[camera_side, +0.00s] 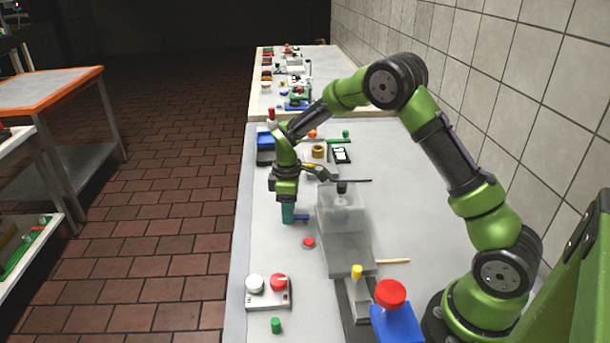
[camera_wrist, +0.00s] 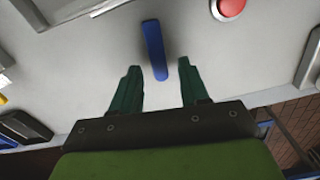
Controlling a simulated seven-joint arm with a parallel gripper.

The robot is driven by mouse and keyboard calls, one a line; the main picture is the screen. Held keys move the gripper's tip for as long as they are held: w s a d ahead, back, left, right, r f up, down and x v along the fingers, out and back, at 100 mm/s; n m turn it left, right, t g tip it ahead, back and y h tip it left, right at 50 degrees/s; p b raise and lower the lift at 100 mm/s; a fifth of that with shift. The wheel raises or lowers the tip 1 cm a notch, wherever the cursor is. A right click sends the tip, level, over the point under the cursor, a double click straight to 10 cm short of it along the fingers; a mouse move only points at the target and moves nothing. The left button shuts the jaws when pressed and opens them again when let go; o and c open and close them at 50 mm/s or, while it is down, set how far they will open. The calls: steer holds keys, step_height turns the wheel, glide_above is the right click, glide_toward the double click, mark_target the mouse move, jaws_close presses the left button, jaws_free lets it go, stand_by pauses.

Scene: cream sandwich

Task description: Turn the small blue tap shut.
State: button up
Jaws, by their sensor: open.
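The small blue tap (camera_wrist: 154,50) shows in the wrist view as a narrow blue lever, running from the upper middle down to between my fingertips. In the side view its blue handle (camera_side: 302,217) shows just right of my fingers. My gripper (camera_wrist: 158,67) is open, with one green finger on each side of the lever's lower end. Gaps show between the lever and both fingers, so I see no contact. In the side view my gripper (camera_side: 288,220) points down beside the clear-walled machine (camera_side: 342,240). The tap's root is hard to make out.
A red button (camera_side: 309,242) lies just in front of the tap. A box with a white and a red knob (camera_side: 268,293) stands nearer the camera, with a small green piece (camera_side: 276,325) in front. A dark bar (camera_side: 345,181) crosses above the machine. The left table edge is close.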

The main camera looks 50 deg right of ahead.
steer(key=shift+f, duration=0.1)
jaws_close()
stand_by(0.4)
steer(key=m, duration=0.1)
steer(key=d+m, duration=0.1)
steer(key=m, duration=0.1)
steer(key=shift+w+d+m, duration=0.1)
steer(key=shift+w+m, duration=0.2)
steer(key=m, duration=0.1)
steer(key=d+m, duration=0.1)
steer(key=m, duration=0.2)
steer(key=shift+w+d+m, duration=0.1)
steer(key=shift+d+m, duration=0.2)
steer(key=shift+d, duration=0.05)
steer(key=m, duration=0.1)
steer(key=d+m, duration=0.1)
steer(key=m, duration=0.2)
steer(key=shift+s+d, duration=0.2)
steer(key=shift+d, duration=0.05)
steer(key=shift+s+d+m, duration=0.2)
steer(key=shift+d+m, duration=0.1)
steer(key=shift+m, duration=0.75)
steer(key=shift+s+d+m, duration=0.2)
steer(key=shift+d+m, duration=0.05)
steer(key=shift+m, duration=0.8)
